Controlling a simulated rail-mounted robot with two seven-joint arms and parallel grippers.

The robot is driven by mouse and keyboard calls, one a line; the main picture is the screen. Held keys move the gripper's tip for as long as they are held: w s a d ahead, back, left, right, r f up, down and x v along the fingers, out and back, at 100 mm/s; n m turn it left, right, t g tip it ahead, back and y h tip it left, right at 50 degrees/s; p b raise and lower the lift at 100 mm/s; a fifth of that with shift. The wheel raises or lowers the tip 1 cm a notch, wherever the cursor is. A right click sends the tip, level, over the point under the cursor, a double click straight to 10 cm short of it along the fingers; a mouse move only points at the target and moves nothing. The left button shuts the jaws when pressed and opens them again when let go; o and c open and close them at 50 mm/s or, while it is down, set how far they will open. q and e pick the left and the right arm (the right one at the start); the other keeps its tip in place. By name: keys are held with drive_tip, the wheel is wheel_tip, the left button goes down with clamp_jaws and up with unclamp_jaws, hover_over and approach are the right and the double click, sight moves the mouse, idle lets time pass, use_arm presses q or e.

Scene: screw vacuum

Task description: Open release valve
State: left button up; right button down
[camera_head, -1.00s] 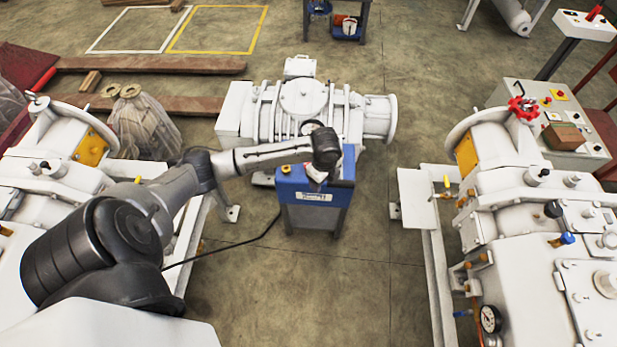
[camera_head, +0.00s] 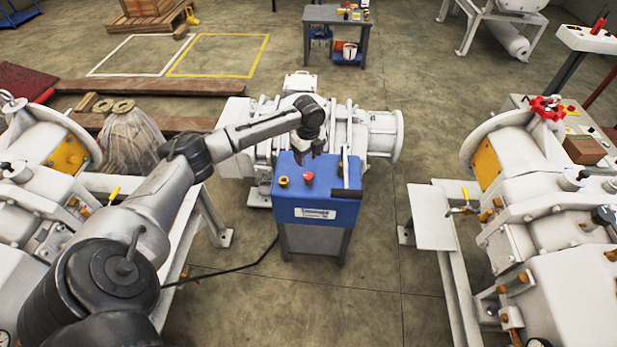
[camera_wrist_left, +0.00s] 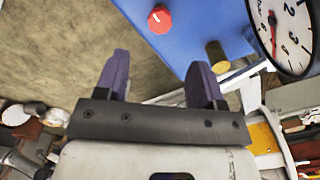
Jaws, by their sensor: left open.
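A blue control box (camera_head: 315,198) stands on a grey stand in the middle of the head view. On its top are a red knob (camera_head: 308,177) and a brass knob (camera_head: 284,181). I cannot tell for sure which part is the release valve. My left gripper (camera_head: 311,153) is over the rear of the box top, behind the knobs, pointing down. In the left wrist view the left gripper (camera_wrist_left: 160,80) has its two purple fingers apart, with nothing between them. The red knob (camera_wrist_left: 161,19) and brass knob (camera_wrist_left: 217,57) lie beyond the fingertips, untouched.
A white gauge (camera_wrist_left: 289,35) is close at the right of the wrist view. A white pump (camera_head: 375,130) stands behind the box. White machines flank it; the right one has a yellow-handled valve (camera_head: 466,193). A cable (camera_head: 235,268) runs from the box's left. Floor in front is clear.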

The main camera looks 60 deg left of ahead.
sight(308, 176)
use_arm(q)
wheel_tip(308, 176, down, 10)
drive_tip(key=b, duration=0.3)
drive_tip(key=shift+r, duration=0.2)
drive_tip(key=shift+c, duration=0.3)
